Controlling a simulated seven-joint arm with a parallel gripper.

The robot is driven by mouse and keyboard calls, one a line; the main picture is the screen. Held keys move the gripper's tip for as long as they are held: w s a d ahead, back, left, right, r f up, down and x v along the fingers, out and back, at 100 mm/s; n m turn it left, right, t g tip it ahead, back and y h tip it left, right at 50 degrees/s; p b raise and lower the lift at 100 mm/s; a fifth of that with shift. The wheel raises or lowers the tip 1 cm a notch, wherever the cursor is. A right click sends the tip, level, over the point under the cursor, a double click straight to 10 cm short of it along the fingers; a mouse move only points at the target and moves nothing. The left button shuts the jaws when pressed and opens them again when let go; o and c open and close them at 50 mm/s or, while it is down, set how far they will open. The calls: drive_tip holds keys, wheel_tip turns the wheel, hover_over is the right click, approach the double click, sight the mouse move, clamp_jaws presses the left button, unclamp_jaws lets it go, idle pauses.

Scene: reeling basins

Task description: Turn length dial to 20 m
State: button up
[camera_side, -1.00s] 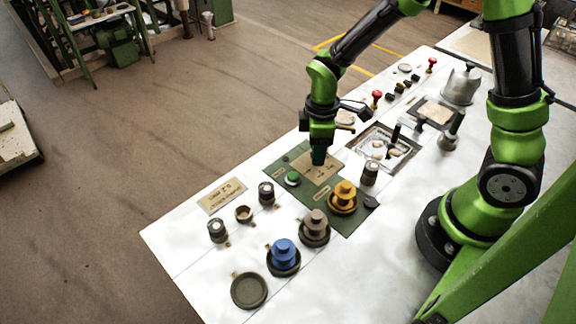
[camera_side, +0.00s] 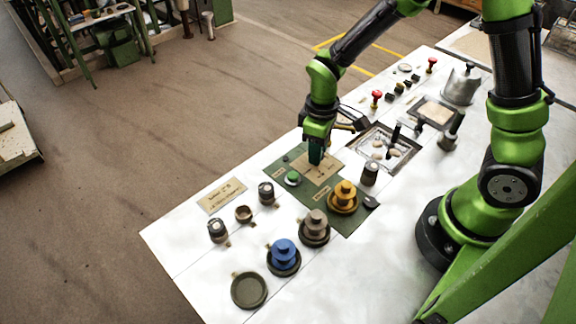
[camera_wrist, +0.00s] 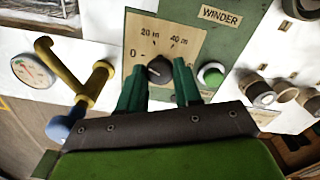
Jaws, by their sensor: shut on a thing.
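The length dial is a dark round knob (camera_wrist: 159,69) on a tan plate (camera_wrist: 182,37) marked 0, 20 m and 40 m in the wrist view. My gripper (camera_wrist: 161,80) has one green finger on each side of the knob and is shut on it. In the side view my gripper (camera_side: 316,161) points straight down onto the tan plate (camera_side: 322,174), and its fingers hide the knob. I cannot tell surely which mark the knob points to.
A green push button (camera_wrist: 210,75) sits close to the right of the fingers. A yellow crossed handle (camera_wrist: 92,84) and a round gauge (camera_wrist: 33,71) are to the left. In the side view, yellow (camera_side: 344,193) and blue (camera_side: 284,252) spools stand nearer the camera.

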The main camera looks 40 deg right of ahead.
drive_tip(key=m, duration=0.3)
drive_tip(key=shift+m, duration=2.2)
drive_tip(key=shift+r, duration=0.1)
drive_tip(key=o, duration=1)
drive_tip(key=shift+o, duration=0.2)
wheel_tip(320, 180, up, 17)
